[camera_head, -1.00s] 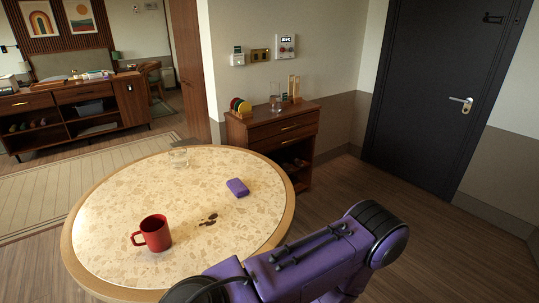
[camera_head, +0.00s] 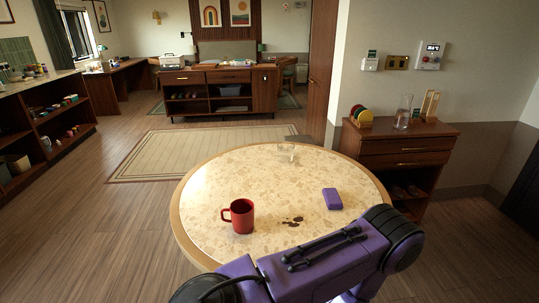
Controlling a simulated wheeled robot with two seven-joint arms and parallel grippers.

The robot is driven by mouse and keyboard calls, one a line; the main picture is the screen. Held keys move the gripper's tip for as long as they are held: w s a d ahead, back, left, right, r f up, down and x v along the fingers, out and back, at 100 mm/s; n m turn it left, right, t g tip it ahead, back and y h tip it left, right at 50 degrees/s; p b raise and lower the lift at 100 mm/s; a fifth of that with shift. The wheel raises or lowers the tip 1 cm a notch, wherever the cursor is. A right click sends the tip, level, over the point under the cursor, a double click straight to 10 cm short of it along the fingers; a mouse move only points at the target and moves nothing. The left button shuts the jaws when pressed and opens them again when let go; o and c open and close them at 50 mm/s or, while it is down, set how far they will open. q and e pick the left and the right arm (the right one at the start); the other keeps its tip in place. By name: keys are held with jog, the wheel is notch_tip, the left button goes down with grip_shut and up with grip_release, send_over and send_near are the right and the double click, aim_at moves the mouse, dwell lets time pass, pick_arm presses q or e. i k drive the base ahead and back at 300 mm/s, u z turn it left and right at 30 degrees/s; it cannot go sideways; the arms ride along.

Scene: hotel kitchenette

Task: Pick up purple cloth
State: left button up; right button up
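The purple cloth (camera_head: 332,199) is a small folded block lying on the right part of the round speckled table (camera_head: 225,184). It lies to the right of a dark brown spill (camera_head: 292,221) and apart from it. My purple arm crosses the lower right of the head view, in front of the table's near edge. Neither gripper shows, so I cannot see what either holds. Nothing covers the cloth.
A red mug (camera_head: 239,216) stands left of the spill. A wooden cabinet (camera_head: 407,146) with a carafe (camera_head: 403,112) is just behind right. Open floor lies left of the table.

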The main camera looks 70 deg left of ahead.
aim_at(332, 200)
jog(key=u, duration=2.15)
